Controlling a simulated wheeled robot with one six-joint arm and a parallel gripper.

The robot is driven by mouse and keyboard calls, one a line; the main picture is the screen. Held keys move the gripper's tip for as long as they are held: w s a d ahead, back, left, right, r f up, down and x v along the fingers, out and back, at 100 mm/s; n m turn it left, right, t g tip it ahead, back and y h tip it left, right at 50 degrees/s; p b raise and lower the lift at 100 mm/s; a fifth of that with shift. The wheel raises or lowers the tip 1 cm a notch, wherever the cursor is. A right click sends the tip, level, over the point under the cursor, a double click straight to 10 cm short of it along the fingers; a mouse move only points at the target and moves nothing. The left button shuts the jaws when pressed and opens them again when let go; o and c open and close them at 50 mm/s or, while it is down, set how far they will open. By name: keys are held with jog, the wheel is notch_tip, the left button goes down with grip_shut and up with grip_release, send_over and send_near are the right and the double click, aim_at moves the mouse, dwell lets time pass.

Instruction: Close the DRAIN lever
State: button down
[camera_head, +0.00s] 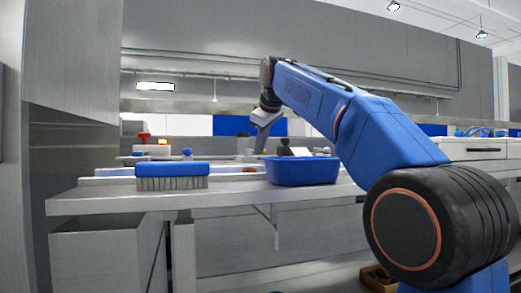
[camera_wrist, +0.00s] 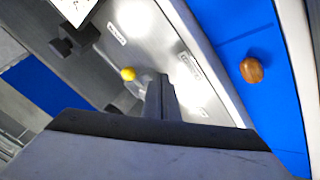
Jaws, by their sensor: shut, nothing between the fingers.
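My gripper (camera_head: 262,140) is above the back of the bench in the head view. In the wrist view its dark fingers (camera_wrist: 161,92) are shut with nothing between them. They point over a grey panel (camera_wrist: 142,45) carrying small white labels too blurred to read. A small yellow knob (camera_wrist: 128,74) shows just left of the fingers. A dark fitting (camera_wrist: 76,41) stands at the upper left, and another dark piece (camera_wrist: 125,103) is beside the fingers, partly hidden. I cannot tell which part is the DRAIN lever or how it is set.
A blue tub (camera_head: 302,171) and a blue-backed brush (camera_head: 171,176) stand at the bench's front edge. A red knob (camera_head: 144,136) is behind the brush. In the wrist view, a brown date (camera_wrist: 252,70) lies on a blue surface (camera_wrist: 232,22) right of the panel.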

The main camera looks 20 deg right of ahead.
jog(key=v, duration=0.8)
jog(key=shift+d, duration=0.25)
jog(key=shift+s, duration=0.15)
